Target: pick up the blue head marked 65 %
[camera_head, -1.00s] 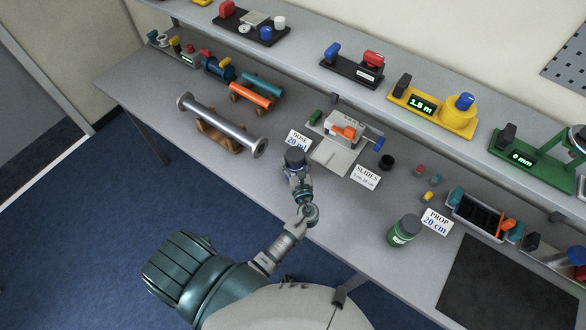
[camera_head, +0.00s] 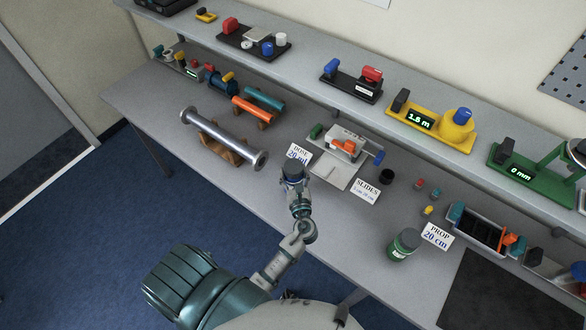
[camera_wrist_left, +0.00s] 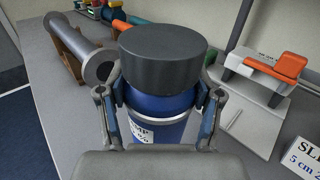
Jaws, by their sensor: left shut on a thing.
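A blue cylindrical container (camera_wrist_left: 160,103) with a wide dark grey cap (camera_wrist_left: 162,57) stands upright between the fingers of my left gripper (camera_wrist_left: 160,110) in the left wrist view. Its white label is partly hidden, and I cannot read a 65 % mark on it. My left gripper (camera_head: 294,184) is shut on its sides. In the head view the dark cap (camera_head: 293,168) shows at the gripper's tip, in front of the DOSE card (camera_head: 299,153). I cannot tell whether the container touches the table. My right gripper is not in view.
A metal flanged pipe (camera_head: 224,137) on a wooden cradle lies to the left. The white slide device (camera_head: 345,145) and SLIDES card (camera_head: 366,191) are to the right. A green jar (camera_head: 403,245) stands farther right. A shelf with coloured devices runs behind.

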